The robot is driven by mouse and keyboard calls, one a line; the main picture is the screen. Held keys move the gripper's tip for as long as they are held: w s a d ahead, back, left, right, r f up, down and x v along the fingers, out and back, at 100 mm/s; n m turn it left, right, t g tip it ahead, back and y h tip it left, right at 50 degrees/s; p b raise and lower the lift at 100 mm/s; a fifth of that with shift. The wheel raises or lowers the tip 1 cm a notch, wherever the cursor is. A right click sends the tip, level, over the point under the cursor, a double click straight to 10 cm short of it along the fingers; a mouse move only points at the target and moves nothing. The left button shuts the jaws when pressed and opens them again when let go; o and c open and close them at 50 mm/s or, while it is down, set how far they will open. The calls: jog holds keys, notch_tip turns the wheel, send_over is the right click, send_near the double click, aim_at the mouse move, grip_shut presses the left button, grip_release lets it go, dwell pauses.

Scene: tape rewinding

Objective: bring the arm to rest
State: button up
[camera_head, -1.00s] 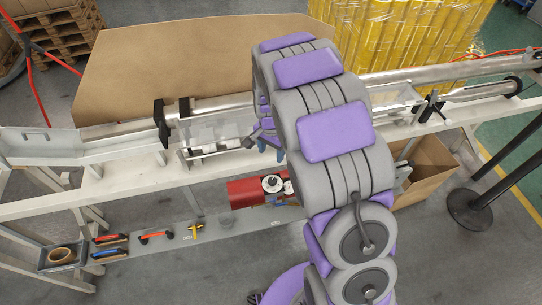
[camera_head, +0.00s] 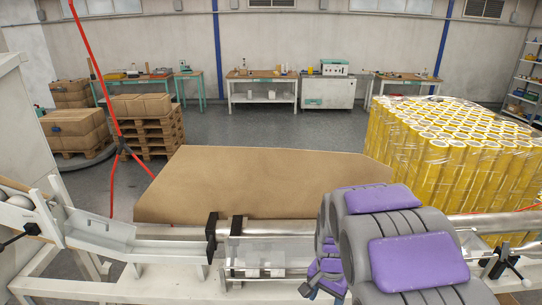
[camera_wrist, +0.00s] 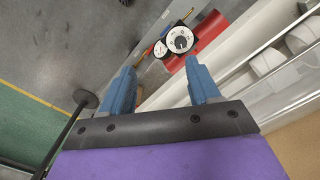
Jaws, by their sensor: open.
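My gripper (camera_wrist: 163,80) shows in the wrist view with its two blue fingers spread apart and nothing between them. My grey and purple arm fills the lower right of the head view, folded over the machine's rail. In the head view the gripper end is mostly hidden behind my arm links. Beyond the fingers in the wrist view is a red device (camera_wrist: 209,36) with round white dials (camera_wrist: 179,40). It stands apart from the fingertips.
The machine's white frame and metal trough (camera_head: 160,247) run along the front. Yellow wrapped rolls (camera_head: 445,165) are at the right, stacked boxes and pallets (camera_head: 155,135) at the left. Open floor lies behind the board.

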jog(key=s+r+n+b, duration=0.1)
jog(key=s+r+n, duration=0.2)
jog(key=s, duration=1.1)
jog(key=s+r+n+g+b, duration=0.1)
jog(key=s+r+n, duration=0.3)
jog(key=s, duration=1)
jog(key=shift+s+a+r+n, duration=0.15)
jog(key=shift+r+n, duration=0.15)
jog(key=shift+r, duration=0.05)
